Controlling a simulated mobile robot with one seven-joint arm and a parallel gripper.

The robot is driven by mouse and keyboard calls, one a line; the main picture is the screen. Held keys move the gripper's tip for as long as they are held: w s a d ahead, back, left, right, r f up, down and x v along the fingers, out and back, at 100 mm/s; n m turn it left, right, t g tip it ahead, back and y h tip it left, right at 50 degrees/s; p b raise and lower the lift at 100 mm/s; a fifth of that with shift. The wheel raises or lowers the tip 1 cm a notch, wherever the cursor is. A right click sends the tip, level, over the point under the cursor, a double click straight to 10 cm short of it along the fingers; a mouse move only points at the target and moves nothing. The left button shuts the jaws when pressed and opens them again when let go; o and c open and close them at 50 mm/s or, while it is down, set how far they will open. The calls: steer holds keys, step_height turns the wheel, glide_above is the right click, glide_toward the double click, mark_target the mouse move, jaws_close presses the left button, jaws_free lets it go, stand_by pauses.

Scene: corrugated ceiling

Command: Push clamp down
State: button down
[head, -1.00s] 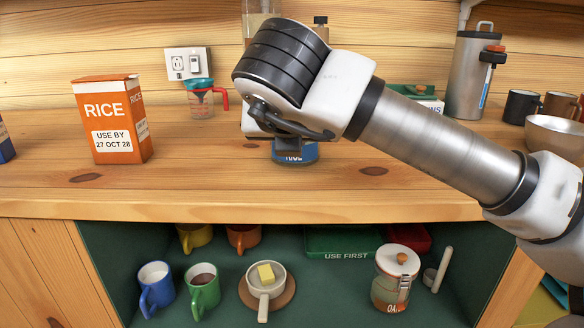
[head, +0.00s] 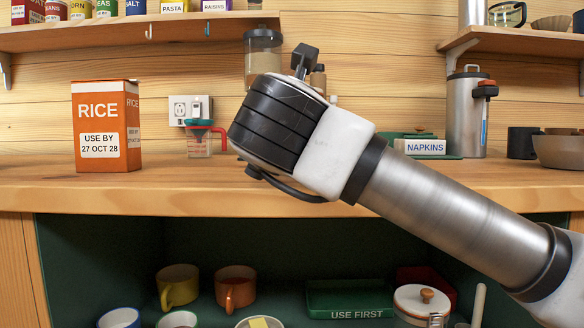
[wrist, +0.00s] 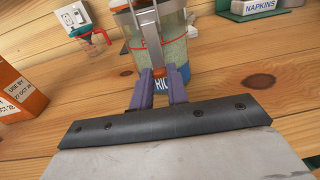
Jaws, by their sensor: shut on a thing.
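In the wrist view, a glass jar (wrist: 178,50) of pale grains stands on the wooden counter, with a red seal band and a blue label partly reading "RIC". An orange-red tab, seemingly the clamp's (wrist: 159,72), sits low on that side between my fingertips. My gripper (wrist: 159,80) is shut on it, with its purplish fingers right in front of the jar. The fingers hide part of the label. In the head view, my wrist covers the jar and fingers.
An orange rice box (head: 105,135) stands left on the counter (head: 150,195), a measuring cup (head: 200,140) beside it. A napkin box (head: 422,147) and tall flask (head: 467,115) stand right. Mugs (head: 236,288) and a "USE FIRST" tray (head: 350,300) sit below.

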steer(key=shift+w+f+t+b, duration=0.15)
steer(key=shift+t+b, duration=0.35)
steer(key=shift+b, duration=0.55)
steer(key=c, duration=1.4)
jaws_free()
steer(key=shift+o, duration=0.2)
steer(key=s+p, duration=0.2)
steer(key=s, duration=1.1)
steer(key=shift+s+a+f, duration=0.2)
steer(key=shift+s+a, duration=0.1)
steer(key=shift+s, duration=0.05)
steer(key=shift+a+p, duration=0.1)
steer(key=shift+p, duration=0.2)
